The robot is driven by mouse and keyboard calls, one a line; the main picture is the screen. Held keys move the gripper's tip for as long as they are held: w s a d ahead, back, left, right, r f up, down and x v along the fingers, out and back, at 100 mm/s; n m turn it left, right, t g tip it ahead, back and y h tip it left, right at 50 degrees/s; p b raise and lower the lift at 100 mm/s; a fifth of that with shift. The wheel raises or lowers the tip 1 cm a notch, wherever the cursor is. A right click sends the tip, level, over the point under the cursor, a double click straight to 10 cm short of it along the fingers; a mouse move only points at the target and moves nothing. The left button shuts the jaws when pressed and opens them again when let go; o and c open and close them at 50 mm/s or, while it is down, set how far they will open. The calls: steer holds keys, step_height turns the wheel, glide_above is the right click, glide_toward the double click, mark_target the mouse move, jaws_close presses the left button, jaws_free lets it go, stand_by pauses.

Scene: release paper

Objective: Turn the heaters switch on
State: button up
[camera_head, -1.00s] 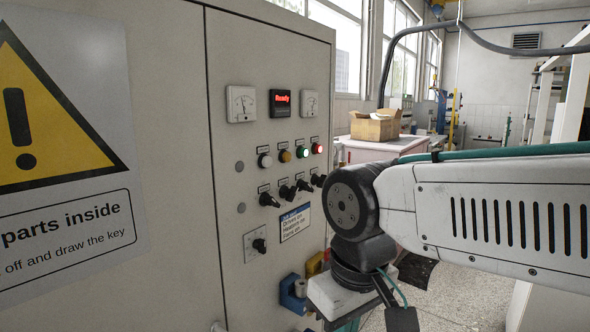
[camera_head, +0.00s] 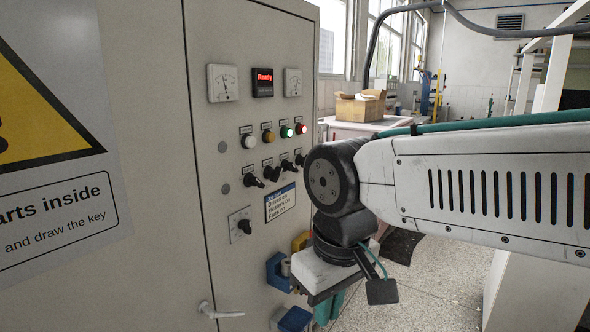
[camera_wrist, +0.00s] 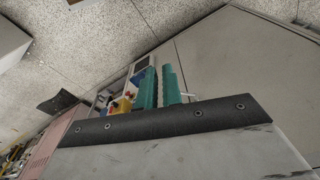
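The grey control cabinet (camera_head: 215,130) carries a row of black rotary switches: the left one (camera_head: 254,182), a second (camera_head: 272,174), a third (camera_head: 287,165) and one at the right (camera_head: 300,160). Their small labels are too small to read, so I cannot tell which is the heaters switch. A sign (camera_head: 280,203) below them lists drives, heaters and fans. My gripper (camera_head: 330,308) hangs low in front of the cabinet, below and right of the switches, pointing down. Its teal fingers also show in the wrist view (camera_wrist: 160,88), with a narrow gap and nothing between them.
Above the switches are white, amber, green and red lamps (camera_head: 301,129) and a display (camera_head: 263,83) reading "Ready". A separate knob (camera_head: 244,226) sits lower left. Blue and yellow fittings (camera_head: 279,272) and a door handle (camera_head: 220,312) stick out near my gripper. Open floor lies right.

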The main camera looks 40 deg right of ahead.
steer(key=o, duration=0.4)
steer(key=shift+d, duration=0.2)
steer(key=w+d+f+m+y, duration=0.2)
steer(key=w+m+y, duration=0.15)
steer(key=w, duration=0.25)
steer(key=w+d+f+m+y, duration=0.1)
steer(key=w+d+m+y, duration=0.15)
steer(key=w+m, duration=0.25)
steer(key=m+t, duration=1.5)
steer(key=t, duration=0.1)
glide_toward(296, 168)
steer(key=shift+n, duration=0.25)
steer(key=x, duration=0.9)
steer(key=shift+a, duration=0.15)
steer(key=shift+c, duration=0.2)
